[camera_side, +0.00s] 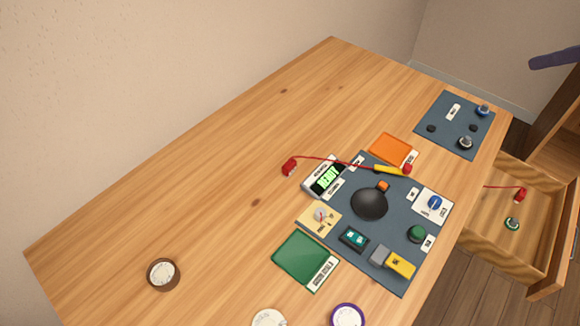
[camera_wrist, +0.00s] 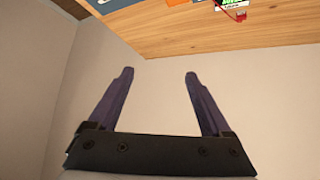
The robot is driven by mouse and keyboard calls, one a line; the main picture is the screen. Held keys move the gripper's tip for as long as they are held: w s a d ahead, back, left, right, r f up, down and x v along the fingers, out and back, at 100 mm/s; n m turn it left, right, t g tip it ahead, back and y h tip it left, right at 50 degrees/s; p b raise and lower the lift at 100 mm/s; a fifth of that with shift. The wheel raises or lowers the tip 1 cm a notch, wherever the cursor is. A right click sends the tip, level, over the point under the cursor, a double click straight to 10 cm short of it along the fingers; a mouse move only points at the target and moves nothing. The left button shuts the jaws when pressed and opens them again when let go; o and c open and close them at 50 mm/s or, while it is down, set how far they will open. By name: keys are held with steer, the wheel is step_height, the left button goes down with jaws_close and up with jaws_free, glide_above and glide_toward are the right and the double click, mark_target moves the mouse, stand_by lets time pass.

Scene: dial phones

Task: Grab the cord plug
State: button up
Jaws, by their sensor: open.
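A red plug (camera_side: 289,166) lies on the bare wood at the left end of a red cord (camera_side: 330,159). The cord runs right across the display box to a yellow stick (camera_side: 389,170) with a red end. A red block that looks like this plug shows at the top of the wrist view (camera_wrist: 241,16). Another red plug-like piece (camera_side: 521,194) on a red cord lies in the open drawer. My gripper (camera_wrist: 158,76) is open and empty, its two purple fingers apart, with the wall behind them and the table beyond. A purple finger shows at the side view's upper right.
A dark mat (camera_side: 372,264) holds a black dome (camera_side: 369,203), a box with a green display (camera_side: 326,178) and several small parts. A second mat (camera_side: 451,112) lies farther right. The open drawer (camera_side: 485,235) sticks out at the right. The table's left part (camera_side: 190,215) is mostly clear.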

steer(key=w+a+f+n+y, duration=0.15)
steer(key=w+a+f, duration=0.25)
steer(key=w+a, duration=0.55)
steer(key=n+g, duration=0.4)
glide_above(290, 164)
steer(key=s+d, duration=0.4)
steer(key=s, duration=0.1)
step_height(290, 164, down, 23)
steer(key=x, duration=0.6)
steer(key=shift+w+a+f, duration=0.1)
steer(key=shift+w+a, duration=0.05)
steer(key=shift+w, duration=0.15)
steer(key=shift+x, duration=3.1)
steer(key=shift+c, duration=0.3)
jaws_close()
